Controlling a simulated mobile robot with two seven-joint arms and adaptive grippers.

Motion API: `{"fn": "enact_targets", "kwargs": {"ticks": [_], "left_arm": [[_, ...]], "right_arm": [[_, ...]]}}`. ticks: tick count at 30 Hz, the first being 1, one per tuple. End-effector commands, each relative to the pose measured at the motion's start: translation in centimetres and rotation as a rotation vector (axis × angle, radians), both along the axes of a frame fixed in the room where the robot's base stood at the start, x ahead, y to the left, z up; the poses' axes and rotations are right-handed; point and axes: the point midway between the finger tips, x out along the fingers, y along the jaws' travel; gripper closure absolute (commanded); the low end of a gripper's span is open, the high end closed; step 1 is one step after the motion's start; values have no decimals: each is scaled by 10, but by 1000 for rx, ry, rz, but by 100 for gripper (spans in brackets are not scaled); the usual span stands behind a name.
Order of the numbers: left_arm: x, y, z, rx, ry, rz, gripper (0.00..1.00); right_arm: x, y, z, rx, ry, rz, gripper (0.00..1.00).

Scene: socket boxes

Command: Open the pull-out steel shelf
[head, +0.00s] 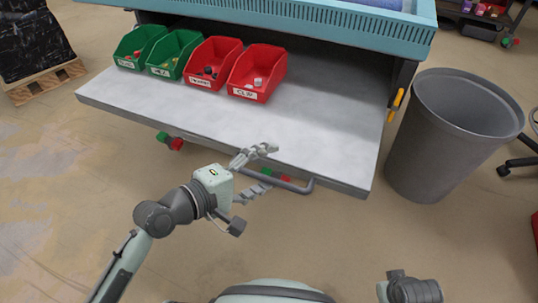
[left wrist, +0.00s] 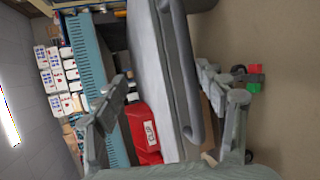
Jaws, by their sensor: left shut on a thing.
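The pull-out steel shelf (head: 330,135) is a wide grey plate sticking out from under the blue bench top in the head view. Its grey bar handle (head: 300,187) runs along the front edge. My left gripper (head: 264,168) is at the handle's left part, one finger above it at the shelf edge and one below, shut on the handle. In the left wrist view the handle (left wrist: 188,85) and shelf edge (left wrist: 158,70) lie between the fingers. The handle's gripped part is partly hidden by the fingers.
Two green bins (head: 172,56) and two red bins (head: 257,74) with small parts stand along the shelf's back left. A grey trash can (head: 455,135) stands close to the shelf's right side. A pallet (head: 45,82) with a black-wrapped load is far left. Front floor is clear.

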Motion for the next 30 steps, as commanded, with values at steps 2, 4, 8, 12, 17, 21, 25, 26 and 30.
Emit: {"fn": "enact_targets", "kwargs": {"ticks": [2,4,8,12,17,21,25,26,30], "left_arm": [[1,4,24,-22,-43,10,52],[-2,7,25,-20,-43,10,54],[-9,13,26,-19,-44,9,72],[-18,20,24,-16,-38,7,78],[-27,26,24,-12,-35,5,78],[-35,33,24,-12,-33,5,78],[-42,38,25,-12,-30,4,78],[-44,40,25,-12,-30,4,78],[-50,45,27,-11,-31,3,78]], "right_arm": [[0,0,4,0,0,0,100],[0,0,5,0,0,0,100],[0,0,5,0,0,0,100],[0,0,6,0,0,0,100],[0,0,6,0,0,0,100],[0,0,6,0,0,0,100],[0,0,6,0,0,0,100],[0,0,6,0,0,0,100],[0,0,5,0,0,0,100]]}}
